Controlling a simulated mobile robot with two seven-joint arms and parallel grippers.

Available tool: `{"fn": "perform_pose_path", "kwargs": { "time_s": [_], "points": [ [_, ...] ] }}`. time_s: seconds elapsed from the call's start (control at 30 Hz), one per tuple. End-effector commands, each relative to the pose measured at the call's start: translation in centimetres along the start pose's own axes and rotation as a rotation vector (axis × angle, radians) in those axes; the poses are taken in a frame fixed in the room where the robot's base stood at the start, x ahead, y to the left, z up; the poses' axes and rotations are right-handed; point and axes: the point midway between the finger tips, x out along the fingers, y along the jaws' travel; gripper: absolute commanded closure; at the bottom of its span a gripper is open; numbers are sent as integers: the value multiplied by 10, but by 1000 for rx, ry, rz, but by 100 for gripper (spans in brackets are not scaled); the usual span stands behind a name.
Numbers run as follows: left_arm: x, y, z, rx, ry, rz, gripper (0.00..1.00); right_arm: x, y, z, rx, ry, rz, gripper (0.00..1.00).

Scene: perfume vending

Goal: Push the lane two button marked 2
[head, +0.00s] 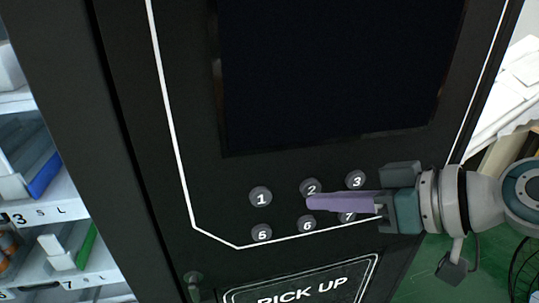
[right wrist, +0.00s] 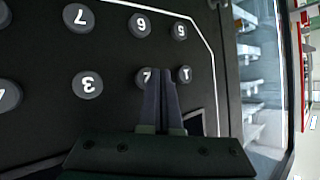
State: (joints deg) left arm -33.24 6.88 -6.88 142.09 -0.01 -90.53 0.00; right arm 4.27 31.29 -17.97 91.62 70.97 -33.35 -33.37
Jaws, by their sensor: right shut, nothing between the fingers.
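The lane two button, a round grey knob marked 2 (head: 311,186), sits on the black vending machine panel between buttons 1 (head: 260,197) and 3 (head: 356,180). My right gripper (head: 309,203) comes in from the right with its purple fingers shut and empty. Its tips overlap the lower edge of button 2 in the head view. In the right wrist view the fingertips (right wrist: 161,80) lie beside button 2 (right wrist: 144,75), partly covering it, with button 1 (right wrist: 184,74) on their other side. I cannot tell whether they touch it. My left gripper is out of view.
Buttons 5 (head: 262,232), 6 (head: 307,225) and 7 (head: 347,217) sit below, close to the fingers. A dark screen (head: 335,70) is above, and a PICK UP panel (head: 312,287) below. Stocked shelves (head: 62,210) stand at the left.

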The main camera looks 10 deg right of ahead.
Motion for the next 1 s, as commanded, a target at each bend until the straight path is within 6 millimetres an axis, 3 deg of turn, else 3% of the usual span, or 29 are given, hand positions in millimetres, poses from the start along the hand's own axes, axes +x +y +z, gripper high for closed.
{"fn": "perform_pose_path", "kwargs": {
  "time_s": [1.0],
  "points": [
    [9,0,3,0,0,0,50,8,6,-5,-1,-1,0,100]
  ]
}}
